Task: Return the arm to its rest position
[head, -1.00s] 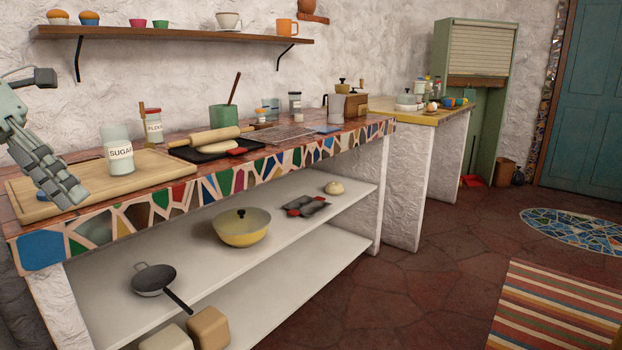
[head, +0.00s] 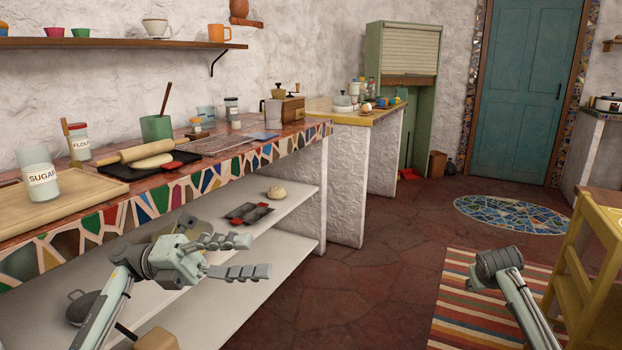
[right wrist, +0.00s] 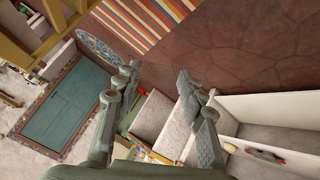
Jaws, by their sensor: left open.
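My left gripper (head: 259,256) is open and empty in the head view. It is in front of the counter's open lower shelves, below the counter top, with its two fingers pointing right. My right gripper (right wrist: 160,76) is open in the right wrist view, its two fingers apart with nothing between them. In the head view only a part of my right arm shows at the lower right; its gripper is not seen there.
The mosaic counter (head: 152,203) carries a sugar jar (head: 39,173), a flour jar (head: 78,142), a rolling pin (head: 146,147) and a green crock (head: 156,127). A yellow wooden stand (head: 597,270) is at the right. Open floor (head: 370,255) lies between them.

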